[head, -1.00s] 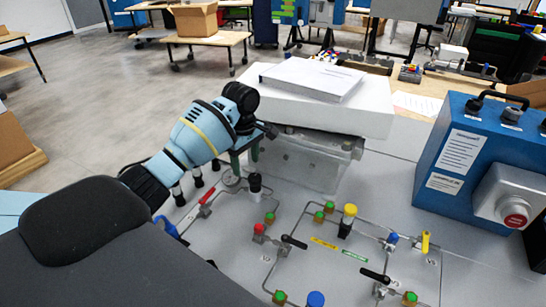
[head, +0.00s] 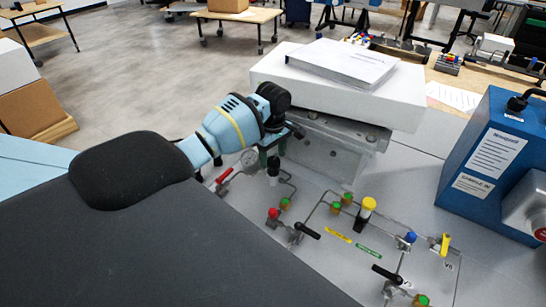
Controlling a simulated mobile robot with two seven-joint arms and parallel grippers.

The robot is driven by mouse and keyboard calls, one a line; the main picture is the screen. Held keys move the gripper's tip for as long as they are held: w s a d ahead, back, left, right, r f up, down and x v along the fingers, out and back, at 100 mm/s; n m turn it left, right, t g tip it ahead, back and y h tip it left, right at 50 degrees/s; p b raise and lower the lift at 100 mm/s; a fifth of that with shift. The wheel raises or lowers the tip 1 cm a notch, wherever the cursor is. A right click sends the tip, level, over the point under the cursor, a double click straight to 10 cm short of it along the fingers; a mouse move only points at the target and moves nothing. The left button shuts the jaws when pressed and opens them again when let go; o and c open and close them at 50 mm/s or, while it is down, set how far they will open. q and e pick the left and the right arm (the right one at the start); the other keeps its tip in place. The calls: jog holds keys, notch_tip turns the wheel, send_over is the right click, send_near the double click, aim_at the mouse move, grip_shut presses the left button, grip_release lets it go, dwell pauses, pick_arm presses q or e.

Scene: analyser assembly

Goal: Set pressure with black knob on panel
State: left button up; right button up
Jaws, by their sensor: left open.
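The grey panel (head: 335,268) carries thin metal piping, valves and coloured fittings. The black knob (head: 273,170) stands upright near the panel's back left, beside a round pressure gauge (head: 249,159). My left gripper (head: 272,154) points down at the knob. My right gripper is not in view.
A red-handled valve (head: 223,176) is just left of the gauge. Behind the knob, a white box (head: 340,92) with papers rests on a grey metal housing (head: 325,155). A blue analyser unit (head: 485,165) stands at right. Yellow-topped (head: 368,205) and black-handled (head: 306,231) fittings rise from the panel.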

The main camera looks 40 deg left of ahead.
pick_arm(q)
jog(key=shift+f, duration=0.55)
jog(key=c, duration=1)
